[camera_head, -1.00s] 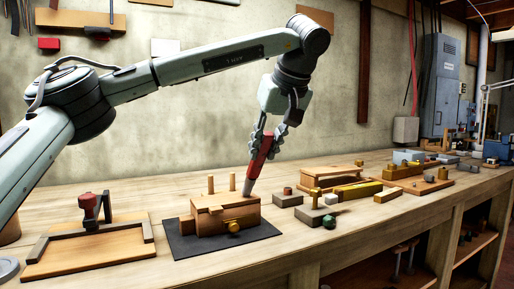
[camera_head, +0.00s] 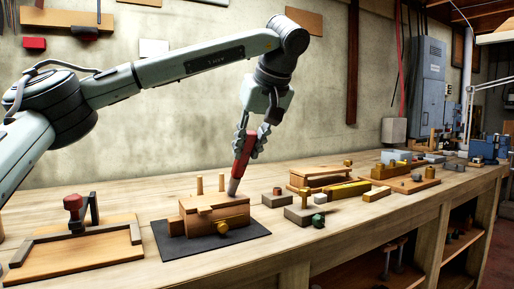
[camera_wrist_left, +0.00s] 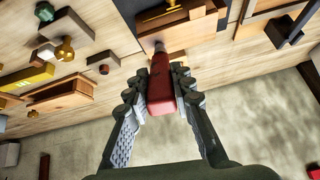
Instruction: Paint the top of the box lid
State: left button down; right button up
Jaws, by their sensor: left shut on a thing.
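The wooden box (camera_head: 212,219) with its lid (camera_head: 205,202) sits on a dark mat (camera_head: 172,247) on the bench. I cannot tell whether the tip touches the lid. In the left wrist view the red tool (camera_wrist_left: 161,85) lies between both fingers, its tip toward the box (camera_wrist_left: 180,32). My right gripper is not in view.
A wooden board with dark rails (camera_head: 80,262) and a red-headed clamp (camera_head: 73,204) stands left of the mat. Grey blocks (camera_head: 303,214), a yellow bar (camera_head: 347,189) and several wooden pieces lie to the right. The front bench strip is mostly clear.

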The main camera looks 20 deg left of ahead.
pick_arm(q)
jog(key=shift+s+a, duration=4.1)
jog(key=shift+s, duration=0.05)
jog(key=w+d, duration=0.9)
jog(key=w, duration=0.2)
jog(key=shift+d+p, duration=0.2)
jog(key=shift+p, duration=0.15)
jog(key=shift+w, duration=0.1)
jog(key=shift+r, duration=3)
notch_tip(320, 180, up, 3)
